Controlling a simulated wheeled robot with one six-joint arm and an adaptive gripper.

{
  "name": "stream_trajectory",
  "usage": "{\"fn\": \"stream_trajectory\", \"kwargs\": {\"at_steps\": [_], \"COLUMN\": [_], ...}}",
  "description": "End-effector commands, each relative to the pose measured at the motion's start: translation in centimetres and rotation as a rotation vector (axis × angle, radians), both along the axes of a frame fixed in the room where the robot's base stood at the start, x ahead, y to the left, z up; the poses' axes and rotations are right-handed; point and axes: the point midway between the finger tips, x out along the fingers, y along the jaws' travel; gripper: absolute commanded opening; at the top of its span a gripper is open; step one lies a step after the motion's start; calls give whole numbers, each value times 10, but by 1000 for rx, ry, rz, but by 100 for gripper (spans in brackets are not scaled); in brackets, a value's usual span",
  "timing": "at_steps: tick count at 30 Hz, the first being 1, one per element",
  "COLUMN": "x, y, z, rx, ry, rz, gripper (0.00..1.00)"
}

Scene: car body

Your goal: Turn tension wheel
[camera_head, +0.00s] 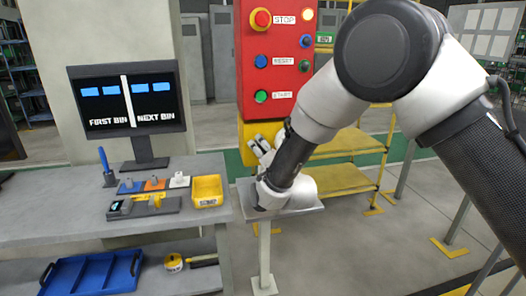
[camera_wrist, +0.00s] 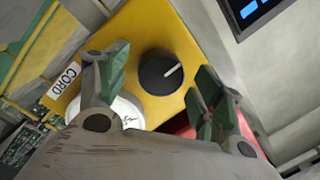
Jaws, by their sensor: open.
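A black round wheel (camera_wrist: 163,70) with a white pointer line sits on a yellow panel (camera_wrist: 188,38) in the wrist view. The panel also shows in the head view (camera_head: 261,130), below the red button panel, where the wheel is hidden or too small to tell. My gripper (camera_wrist: 155,78) is open and empty, its two green-padded fingers apart on either side of the wheel in the picture. I cannot tell whether they touch it. In the head view my gripper (camera_head: 262,149) is in front of the yellow panel. A white round gauge (camera_wrist: 118,113) is partly hidden behind my gripper.
A red panel (camera_head: 266,62) carries STOP, RESET and START buttons. A workbench (camera_head: 60,213) on the left holds a monitor (camera_head: 128,98), a yellow bin (camera_head: 207,191) and small tools. A yellow shelf rack (camera_head: 345,180) stands behind my arm.

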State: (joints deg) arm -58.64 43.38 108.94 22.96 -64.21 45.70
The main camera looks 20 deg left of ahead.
Motion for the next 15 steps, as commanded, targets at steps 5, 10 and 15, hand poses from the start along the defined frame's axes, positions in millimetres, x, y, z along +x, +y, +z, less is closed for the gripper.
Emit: {"fn": "stream_trajectory", "kwargs": {"at_steps": [5,10,15], "x": [4,4,4], "y": [3,3,3], "z": [1,1,0], "rx": [1,0,-1], "ry": [-1,-1,-1], "rz": [1,1,0], "gripper": [68,64,33]}}
